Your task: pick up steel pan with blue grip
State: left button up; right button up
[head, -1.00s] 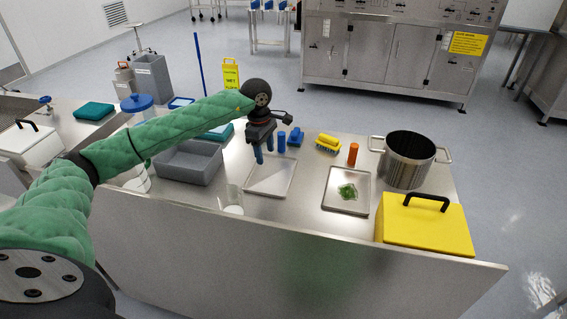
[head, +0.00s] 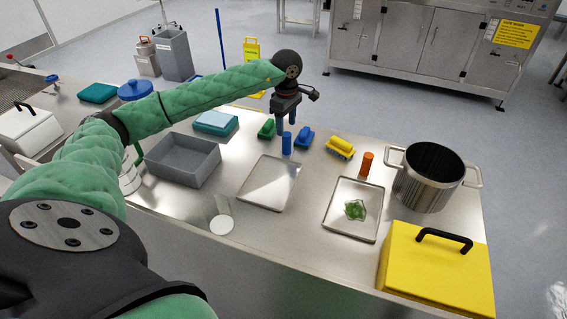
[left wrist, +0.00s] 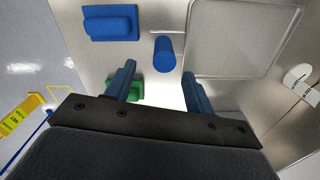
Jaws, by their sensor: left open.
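The steel pan (head: 269,185) is a flat square tray lying on the steel table. Its upright blue grip (head: 287,143) stands at the pan's far edge. In the left wrist view the blue grip (left wrist: 164,55) shows just ahead of the fingertips, roughly between them, and part of the pan (left wrist: 240,40) lies to its right. My left gripper (head: 286,126) is open and empty, close to the grip and slightly above or behind it. No contact with the grip shows. My right gripper is out of view.
A green brush (head: 266,129) and a blue brush (head: 304,137) flank the grip; a yellow brush (head: 340,147) is farther right. A second pan (head: 337,225) with an orange grip (head: 366,165) holds green matter. A pot (head: 428,177), yellow box (head: 435,270), grey bin (head: 183,160) and clear cup (head: 222,215) stand around.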

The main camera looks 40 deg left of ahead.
aim_at(286, 134)
pick_arm(q)
jog(key=shift+s+f, duration=0.45)
jog(key=shift+f, duration=0.35)
jog(key=f, duration=0.4)
jog(key=shift+w+d+f, duration=0.1)
jog(key=shift+w+d, duration=0.15)
jog(key=shift+s+a+f, duration=0.1)
jog(key=shift+f, duration=0.4)
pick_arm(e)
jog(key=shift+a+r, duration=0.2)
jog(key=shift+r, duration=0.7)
pick_arm(q)
jog(key=c, duration=0.7)
grip_shut()
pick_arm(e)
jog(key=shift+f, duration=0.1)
